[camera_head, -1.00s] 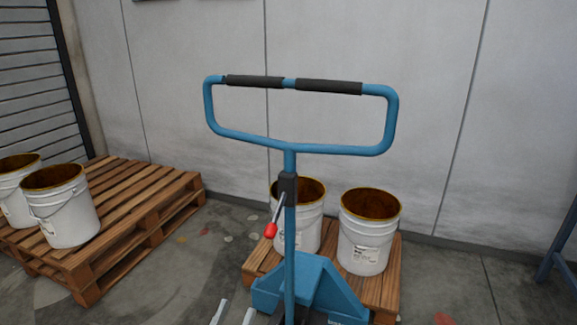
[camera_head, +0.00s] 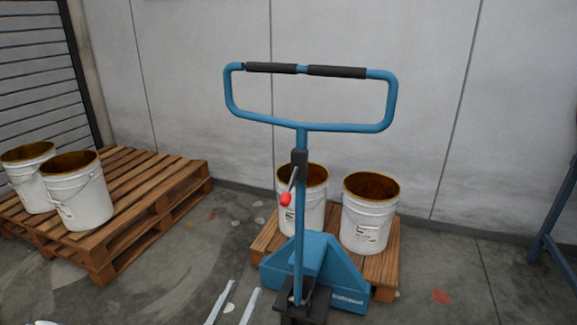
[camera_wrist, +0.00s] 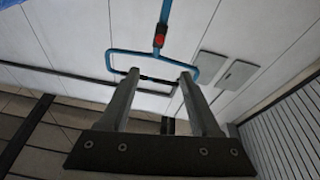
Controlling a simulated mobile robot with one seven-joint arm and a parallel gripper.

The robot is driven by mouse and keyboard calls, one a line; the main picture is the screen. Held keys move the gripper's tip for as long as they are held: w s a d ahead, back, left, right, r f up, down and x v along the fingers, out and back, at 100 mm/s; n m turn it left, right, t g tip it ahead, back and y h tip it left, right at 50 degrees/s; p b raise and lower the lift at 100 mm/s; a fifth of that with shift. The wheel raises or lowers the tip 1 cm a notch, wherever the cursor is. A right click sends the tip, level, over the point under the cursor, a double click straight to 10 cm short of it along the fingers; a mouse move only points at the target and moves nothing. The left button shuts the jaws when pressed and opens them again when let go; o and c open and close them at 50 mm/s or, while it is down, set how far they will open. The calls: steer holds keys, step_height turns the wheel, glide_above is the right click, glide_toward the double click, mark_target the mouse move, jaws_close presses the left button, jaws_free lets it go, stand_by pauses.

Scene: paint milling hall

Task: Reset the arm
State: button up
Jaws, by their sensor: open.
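My gripper (camera_wrist: 158,78) shows in the wrist view with its two grey fingers apart and nothing between them. In the head view, two pale bars that look like its fingers (camera_head: 235,304) show at the bottom edge, left of the pallet jack's post. The blue pallet jack (camera_head: 318,260) stands with its handle upright, a black-gripped loop (camera_head: 305,70) at the top and a red lever (camera_head: 285,198) on the post. In the wrist view the loop (camera_wrist: 196,76) appears beyond the fingers, inverted; I cannot tell the gap.
A small wooden pallet (camera_head: 385,270) with two white buckets (camera_head: 368,222) is behind the jack. A larger pallet (camera_head: 140,185) with two more buckets (camera_head: 78,195) is at left. A blue frame (camera_head: 555,215) stands at right.

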steer(key=w+d+r+m+g+y, duration=0.2)
steer(key=w+g+y, duration=0.45)
steer(key=w, duration=0.35)
step_height(320, 180, up, 8)
steer(key=s+d+n+g+y, duration=0.2)
steer(key=d+g+y, duration=0.1)
steer(key=y, duration=0.1)
steer(key=s+d+r+n+g+h, duration=0.1)
steer(key=s+d+r+g, duration=0.2)
steer(key=s+d, duration=0.75)
steer(key=s+d+r+n+g+h, duration=0.2)
steer(key=s+d+r, duration=0.1)
steer(key=s+d, duration=0.75)
step_height(320, 180, up, 23)
steer(key=a+p, duration=0.2)
steer(key=p, duration=2.1)
steer(key=shift+s, duration=0.45)
steer(key=shift+a, duration=0.2)
